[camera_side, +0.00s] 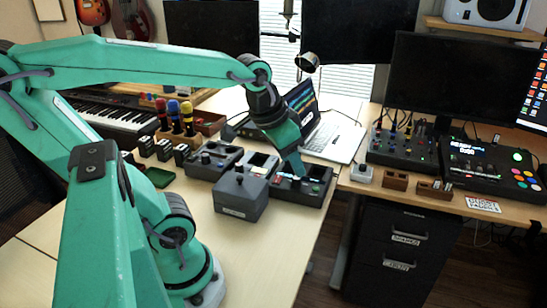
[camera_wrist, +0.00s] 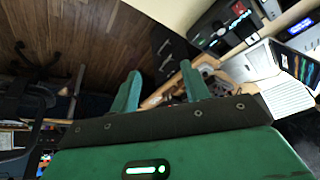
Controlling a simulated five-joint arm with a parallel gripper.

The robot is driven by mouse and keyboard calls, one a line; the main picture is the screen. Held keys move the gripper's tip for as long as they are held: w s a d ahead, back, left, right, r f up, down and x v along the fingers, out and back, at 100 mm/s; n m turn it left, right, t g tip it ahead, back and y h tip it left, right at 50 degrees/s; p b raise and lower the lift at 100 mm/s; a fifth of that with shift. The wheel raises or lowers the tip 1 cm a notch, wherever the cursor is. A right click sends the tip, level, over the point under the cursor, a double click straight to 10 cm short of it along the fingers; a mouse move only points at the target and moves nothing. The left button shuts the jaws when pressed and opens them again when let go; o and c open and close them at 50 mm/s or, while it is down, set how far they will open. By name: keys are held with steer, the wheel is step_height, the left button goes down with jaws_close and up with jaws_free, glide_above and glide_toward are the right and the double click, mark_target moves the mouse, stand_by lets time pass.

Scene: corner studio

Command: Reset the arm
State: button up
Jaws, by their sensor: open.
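My green arm rises from its base at the lower left of the side view and reaches to the right. My gripper (camera_side: 296,165) points down over the dark device trays on the table, just above or at the dark tray with small controls (camera_side: 318,188). I cannot tell from this view whether it touches the tray. In the wrist view my gripper (camera_wrist: 160,92) shows two green fingers spread apart with nothing between them. The wood floor and the table edge lie beyond them.
A grey box with a knob (camera_side: 241,193) stands in front of the trays. An open laptop (camera_side: 333,135) is behind to the right. Upright coloured-top tools (camera_side: 180,118) and a keyboard (camera_side: 112,112) are at the left. A mixer (camera_side: 402,148) stands on the right desk. The table's near part is clear.

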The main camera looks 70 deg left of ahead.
steer(key=shift+t, duration=0.5)
steer(key=s+d, duration=0.2)
steer(key=s, duration=0.1)
steer(key=shift+s+d, duration=0.15)
steer(key=shift+s, duration=0.05)
stand_by(0.5)
